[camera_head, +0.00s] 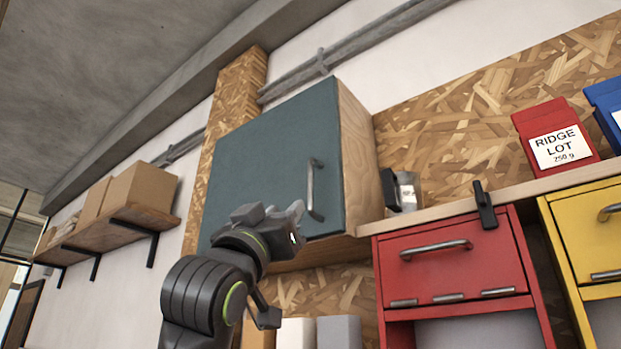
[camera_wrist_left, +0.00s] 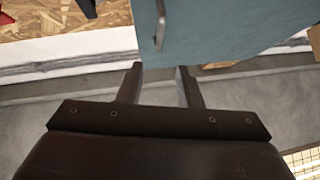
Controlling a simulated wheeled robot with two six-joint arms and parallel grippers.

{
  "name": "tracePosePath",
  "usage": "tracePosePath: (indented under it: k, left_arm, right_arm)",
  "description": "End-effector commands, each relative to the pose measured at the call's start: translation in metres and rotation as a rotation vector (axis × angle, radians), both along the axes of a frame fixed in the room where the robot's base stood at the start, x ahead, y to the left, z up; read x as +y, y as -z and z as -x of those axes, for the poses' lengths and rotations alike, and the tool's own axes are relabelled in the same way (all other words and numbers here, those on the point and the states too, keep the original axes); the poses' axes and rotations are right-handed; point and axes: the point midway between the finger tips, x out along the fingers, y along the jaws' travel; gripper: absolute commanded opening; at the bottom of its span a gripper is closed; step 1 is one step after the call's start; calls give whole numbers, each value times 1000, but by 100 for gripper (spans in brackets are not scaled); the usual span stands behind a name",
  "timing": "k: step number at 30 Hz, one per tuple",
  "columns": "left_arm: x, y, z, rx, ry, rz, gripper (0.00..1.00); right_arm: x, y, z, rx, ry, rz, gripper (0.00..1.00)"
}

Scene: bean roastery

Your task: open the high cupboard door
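The high cupboard (camera_head: 360,165) has a wooden body and a teal door (camera_head: 255,160), which looks shut against it. An upright metal bar handle (camera_head: 315,190) sits near the door's right edge. My left gripper (camera_head: 296,213) is just left of the handle's lower end in the head view. In the left wrist view the two fingers of my left gripper (camera_wrist_left: 159,75) stand apart with nothing between them. The handle (camera_wrist_left: 160,25) shows beyond the fingertips, roughly in line with the gap, with the teal door (camera_wrist_left: 220,25) behind it. My right gripper is not in view.
A wooden shelf (camera_head: 440,212) right of the cupboard holds a red bag (camera_head: 555,138) and a small dark-and-silver item (camera_head: 400,190). Below are a red cabinet (camera_head: 450,265) and a yellow cabinet (camera_head: 590,235). Boxes (camera_head: 138,188) stand on a left wall shelf.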

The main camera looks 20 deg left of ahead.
Motion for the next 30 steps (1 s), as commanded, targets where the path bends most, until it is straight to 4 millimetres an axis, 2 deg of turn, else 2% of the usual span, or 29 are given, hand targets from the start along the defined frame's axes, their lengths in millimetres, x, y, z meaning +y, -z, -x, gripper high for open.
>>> tracePosePath:
  k: [1,3,18,24,30]
  left_arm:
    - [-1,-13,-7,3,0,1,32]
    - [-2,-21,-16,3,-1,0,32]
    - [-11,-78,-72,3,-1,0,32]
    - [-14,-94,-90,3,-1,0,32]
    - [-15,-101,-99,2,-1,0,32]
  right_arm:
    - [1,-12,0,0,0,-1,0]
    - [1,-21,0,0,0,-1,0]
    - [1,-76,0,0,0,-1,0]
    - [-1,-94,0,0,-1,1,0]
    - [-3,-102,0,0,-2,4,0]
